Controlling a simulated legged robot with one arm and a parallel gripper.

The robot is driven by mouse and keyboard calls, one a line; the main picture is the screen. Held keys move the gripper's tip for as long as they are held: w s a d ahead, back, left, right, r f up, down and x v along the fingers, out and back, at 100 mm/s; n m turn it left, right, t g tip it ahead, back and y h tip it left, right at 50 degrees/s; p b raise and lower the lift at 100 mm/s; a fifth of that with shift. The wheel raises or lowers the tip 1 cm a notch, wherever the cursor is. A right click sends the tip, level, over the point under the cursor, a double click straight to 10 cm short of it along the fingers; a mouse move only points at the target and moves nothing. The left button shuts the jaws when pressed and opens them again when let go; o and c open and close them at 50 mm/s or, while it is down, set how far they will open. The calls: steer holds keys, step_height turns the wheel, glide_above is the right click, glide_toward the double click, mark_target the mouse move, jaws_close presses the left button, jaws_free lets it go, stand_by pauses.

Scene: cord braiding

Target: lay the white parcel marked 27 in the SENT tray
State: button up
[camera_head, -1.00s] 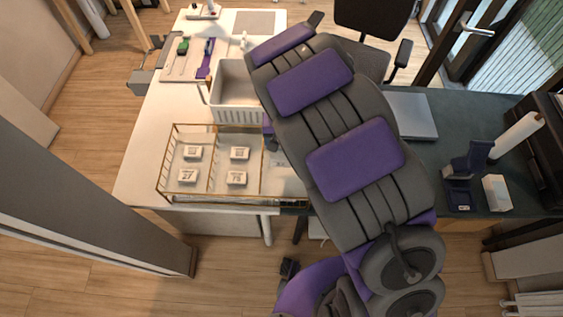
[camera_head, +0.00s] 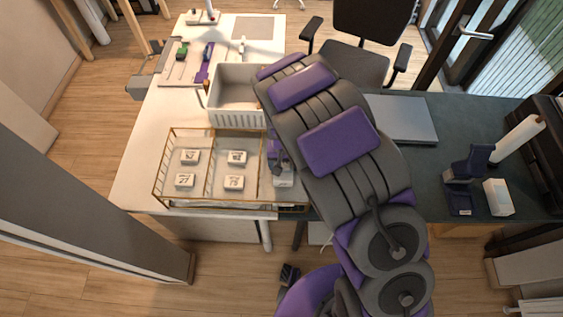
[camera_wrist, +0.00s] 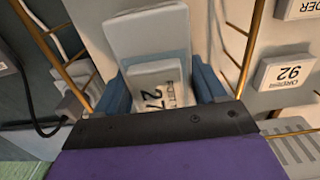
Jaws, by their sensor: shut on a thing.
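A white parcel marked 27 (camera_wrist: 154,92) is between the blue fingers of my gripper (camera_wrist: 172,88) in the wrist view. The gripper is shut on it. A larger pale block (camera_wrist: 147,32) shows just beyond it; I cannot tell what it is. In the head view my gripper (camera_head: 282,172) is at the right-hand compartment of a brass wire tray (camera_head: 160,165), partly hidden by my arm. I cannot tell whether the parcel touches the tray floor. No SENT lettering is legible.
Several white parcels lie in the tray's left and middle compartments; one marked 92 (camera_wrist: 287,72) shows in the wrist view. Brass rails stand close on both sides of my gripper. A white bin (camera_head: 232,117) stands behind the tray. The white tabletop (camera_head: 137,185) left of it is clear.

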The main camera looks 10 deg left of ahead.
steer(key=shift+d, duration=0.7)
steer(key=o, duration=1.2)
steer(key=shift+a+f, duration=0.2)
steer(key=shift+a, duration=0.6)
steer(key=shift+c, duration=0.2)
steer(key=shift+a+f, duration=0.1)
steer(key=shift+a, duration=0.1)
steer(key=shift+d+r, duration=0.25)
steer(key=shift+d, duration=0.25)
steer(key=r+p, duration=0.1)
steer(key=r, duration=1)
steer(key=shift+a+r+p, duration=0.2)
steer(key=shift+r+p, duration=0.2)
steer(key=shift+d+r, duration=0.35)
steer(key=shift+d, duration=0.15)
